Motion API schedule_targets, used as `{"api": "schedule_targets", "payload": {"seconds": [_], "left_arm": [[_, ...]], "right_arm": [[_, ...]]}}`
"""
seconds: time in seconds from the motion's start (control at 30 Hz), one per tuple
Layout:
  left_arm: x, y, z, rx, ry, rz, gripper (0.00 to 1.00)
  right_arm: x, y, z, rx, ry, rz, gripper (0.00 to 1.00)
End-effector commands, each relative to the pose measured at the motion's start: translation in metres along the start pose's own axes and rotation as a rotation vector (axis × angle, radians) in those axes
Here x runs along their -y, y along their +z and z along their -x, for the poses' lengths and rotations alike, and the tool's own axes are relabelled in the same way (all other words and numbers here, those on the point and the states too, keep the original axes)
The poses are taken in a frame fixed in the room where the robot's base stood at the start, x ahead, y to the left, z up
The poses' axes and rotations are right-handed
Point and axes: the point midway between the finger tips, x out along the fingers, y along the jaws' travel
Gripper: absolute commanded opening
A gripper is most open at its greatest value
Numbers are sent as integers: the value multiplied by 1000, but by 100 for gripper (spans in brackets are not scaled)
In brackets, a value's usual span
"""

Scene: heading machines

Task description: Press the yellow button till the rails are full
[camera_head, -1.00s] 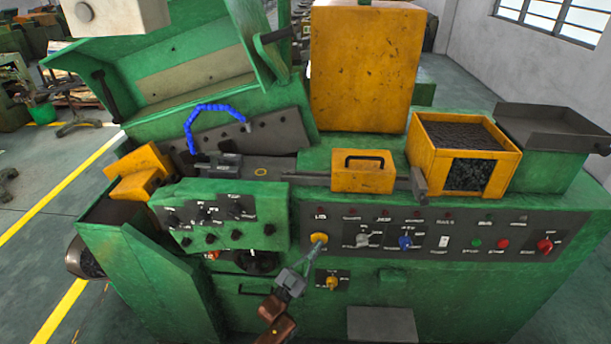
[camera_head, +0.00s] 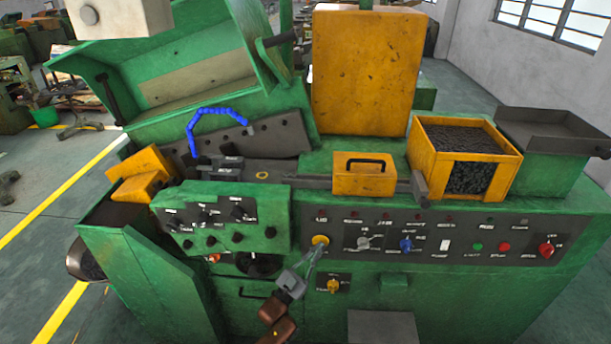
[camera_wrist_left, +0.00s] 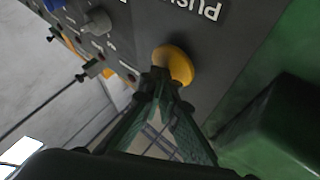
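The yellow button (camera_head: 320,241) is round and sits at the left end of the dark control panel on the green machine. It also shows in the left wrist view (camera_wrist_left: 176,63), beside upside-down white lettering. My left gripper (camera_head: 317,249) points up at it from below. In the left wrist view its fingertips (camera_wrist_left: 159,77) are together, with nothing between them, at the button's lower edge. They look in contact, but I cannot tell whether the button is pushed in. A dark rail (camera_head: 300,178) runs along the machine top; its contents are too small to tell. My right gripper is out of view.
A second yellow knob (camera_head: 333,286) is just below right of my left gripper. A blue knob (camera_head: 406,244) and a red knob (camera_head: 546,250) are farther right. A yellow bin (camera_head: 427,157) of dark small parts stands on top. A green ledge (camera_head: 394,280) juts from the front.

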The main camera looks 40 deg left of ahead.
Motion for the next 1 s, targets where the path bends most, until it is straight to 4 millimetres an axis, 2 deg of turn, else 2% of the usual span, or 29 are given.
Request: {"api": "schedule_targets", "payload": {"seconds": [0.03,0.53,1.0], "left_arm": [[5,-3,-6,-4,-4,-3,0],[6,-2,-6,-3,-5,-3,0],[10,8,-14,0,-5,-2,0]], "right_arm": [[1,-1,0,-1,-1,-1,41],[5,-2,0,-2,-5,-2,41],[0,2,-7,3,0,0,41]]}}
